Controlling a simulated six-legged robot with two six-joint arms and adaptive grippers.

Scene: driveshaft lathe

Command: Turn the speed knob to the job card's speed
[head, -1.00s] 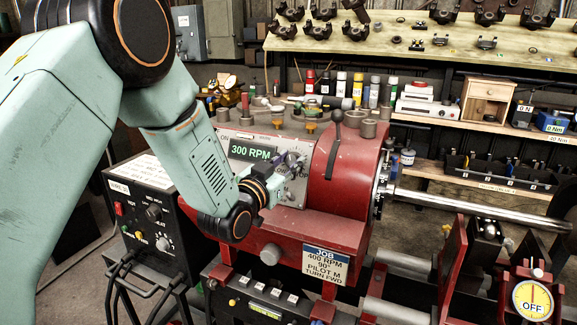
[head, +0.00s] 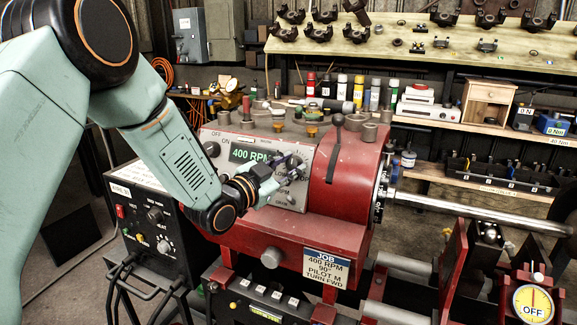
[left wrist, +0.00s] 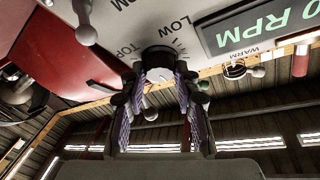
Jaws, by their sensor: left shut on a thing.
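The red lathe headstock carries a grey control panel with a green display (head: 252,155) that reads 400 RPM. The speed knob (left wrist: 158,58) sits on this panel, with LOW and TOP marks around it in the left wrist view. My left gripper (head: 284,171) is shut on the knob, and the left wrist view shows its two fingers (left wrist: 158,84) on either side of it. In the head view the gripper mostly hides the knob. My right gripper is out of view.
A lever (head: 337,140) rises beside the panel. A steel shaft (head: 470,209) runs right from the chuck.

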